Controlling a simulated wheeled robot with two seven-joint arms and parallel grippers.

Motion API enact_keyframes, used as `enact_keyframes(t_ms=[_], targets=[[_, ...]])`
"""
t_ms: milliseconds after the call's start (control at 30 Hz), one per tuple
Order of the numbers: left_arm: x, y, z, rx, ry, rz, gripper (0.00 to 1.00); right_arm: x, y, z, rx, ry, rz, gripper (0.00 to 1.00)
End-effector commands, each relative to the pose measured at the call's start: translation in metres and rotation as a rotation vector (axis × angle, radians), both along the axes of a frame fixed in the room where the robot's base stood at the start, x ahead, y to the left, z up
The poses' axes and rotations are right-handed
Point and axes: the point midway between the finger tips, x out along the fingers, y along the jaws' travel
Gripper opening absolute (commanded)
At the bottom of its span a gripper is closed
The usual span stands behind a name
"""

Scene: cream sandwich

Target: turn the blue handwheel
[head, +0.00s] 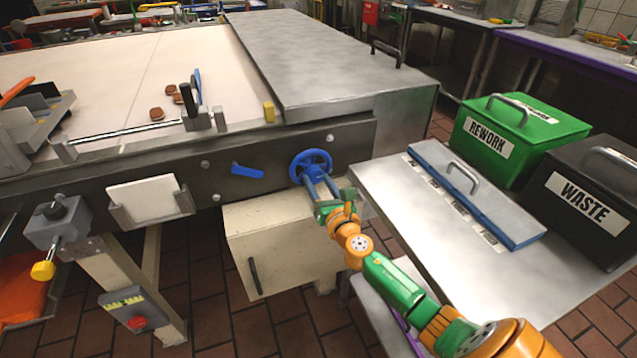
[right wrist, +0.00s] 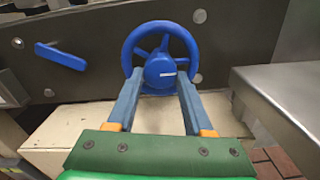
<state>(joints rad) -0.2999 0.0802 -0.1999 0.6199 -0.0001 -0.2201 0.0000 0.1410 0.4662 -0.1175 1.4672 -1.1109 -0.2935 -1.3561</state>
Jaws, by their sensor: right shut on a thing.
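The blue handwheel (head: 311,166) is mounted on the dark side rail of the conveyor table. In the right wrist view the handwheel (right wrist: 160,62) fills the upper middle, with its spokes and round hub facing me. My right gripper (head: 318,180) reaches it from the front, and its two fingers (right wrist: 156,88) are shut on the hub, one on each side. A small white mark shows on the hub. The fingertips are partly hidden by the hub and the rim. My left gripper is not in view.
A blue lever (head: 247,172) sits on the rail left of the wheel. A cream box (head: 260,240) is below the wheel. A steel side table (head: 440,230) with a blue-edged lidded tray (head: 480,205), green REWORK bin (head: 510,135) and black WASTE bin (head: 585,200) stands close on the right.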

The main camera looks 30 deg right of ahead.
Motion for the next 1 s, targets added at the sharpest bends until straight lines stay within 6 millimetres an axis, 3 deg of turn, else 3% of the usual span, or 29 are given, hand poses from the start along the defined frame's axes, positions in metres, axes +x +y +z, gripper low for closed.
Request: enact_keyframes(t_ms=[367, 1000], targets=[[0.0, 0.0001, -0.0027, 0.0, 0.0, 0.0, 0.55, -0.0001, 0.0004, -0.001, 0.143, -0.033, -0.001, 0.0], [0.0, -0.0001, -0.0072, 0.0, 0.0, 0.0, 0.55, 0.0003, 0.0025, 0.0005, 0.724, -0.173, -0.001, 0.0]])
